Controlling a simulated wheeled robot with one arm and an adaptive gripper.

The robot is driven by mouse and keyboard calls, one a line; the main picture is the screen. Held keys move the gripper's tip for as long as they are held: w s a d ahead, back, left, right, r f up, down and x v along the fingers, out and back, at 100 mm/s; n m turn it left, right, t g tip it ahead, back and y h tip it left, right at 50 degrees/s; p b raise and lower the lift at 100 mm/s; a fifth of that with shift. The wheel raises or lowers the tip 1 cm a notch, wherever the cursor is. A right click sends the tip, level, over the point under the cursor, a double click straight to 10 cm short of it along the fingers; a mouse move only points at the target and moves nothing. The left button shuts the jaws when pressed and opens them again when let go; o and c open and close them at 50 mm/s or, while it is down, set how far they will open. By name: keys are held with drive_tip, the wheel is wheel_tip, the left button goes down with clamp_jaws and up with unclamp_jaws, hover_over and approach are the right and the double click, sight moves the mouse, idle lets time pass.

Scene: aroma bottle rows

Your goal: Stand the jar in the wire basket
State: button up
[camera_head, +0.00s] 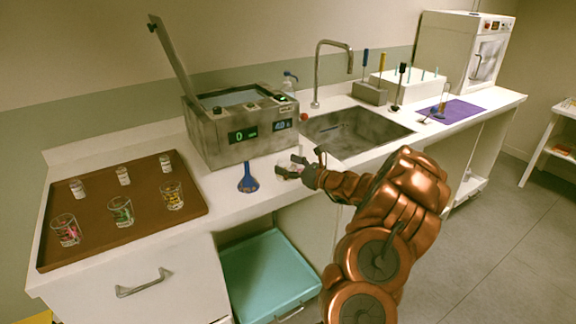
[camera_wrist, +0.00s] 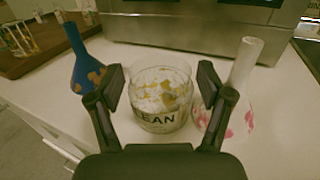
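A clear glass jar (camera_wrist: 160,92) with whitish and yellow contents and a label reading "EAN" stands upright on the white counter in the wrist view. My gripper (camera_wrist: 162,80) is open, with one finger at each side of the jar; small gaps seem to show between fingers and glass. In the head view my gripper (camera_head: 291,168) is low over the counter in front of the steel bath, and the jar is hard to make out there. No wire basket is clearly visible; the inside of the steel bath (camera_head: 228,140), whose lid is raised, is mostly hidden.
A blue flask (camera_wrist: 88,60) stands left of the jar and a clear flask with pink patches (camera_wrist: 240,95) close to its right. A brown tray (camera_head: 95,205) holds several small glasses and jars. The sink (camera_head: 355,130) lies to the right.

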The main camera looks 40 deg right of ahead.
drive_tip(key=shift+o, duration=0.9)
drive_tip(key=shift+r, duration=0.15)
drive_tip(key=b+v, duration=0.1)
drive_tip(key=v, duration=1.1)
drive_tip(key=shift+b, duration=0.3)
